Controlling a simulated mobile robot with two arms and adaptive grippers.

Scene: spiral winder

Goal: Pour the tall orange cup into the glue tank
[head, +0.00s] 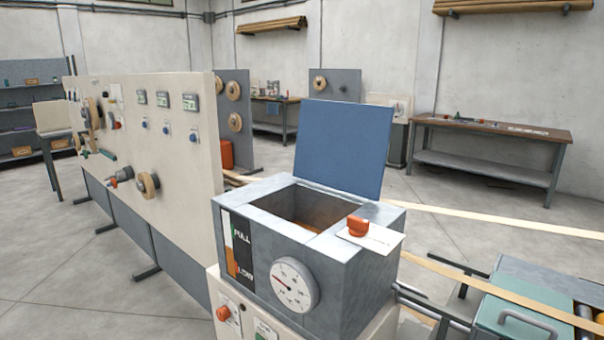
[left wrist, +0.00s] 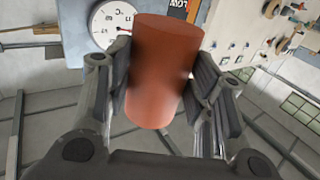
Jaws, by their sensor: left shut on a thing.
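The glue tank (head: 342,278) is a grey box in the middle of the head view. Its blue lid (head: 343,148) stands raised at the back, and its top opening (head: 308,208) shows a brownish inside. The tall orange cup (left wrist: 160,70) fills the middle of the left wrist view. My left gripper (left wrist: 163,85) is shut on the cup, with a finger pad on each side. The cup's inside is not visible, so I cannot tell its contents. Neither gripper shows in the head view.
A dial gauge (head: 294,285) and a FULL/LOW level strip (head: 237,257) are on the tank's front. A small orange item (head: 358,226) sits on a white plate on the tank's right rim. A tall cream panel (head: 150,170) with knobs stands left. Tan strips (head: 500,220) run out to the right.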

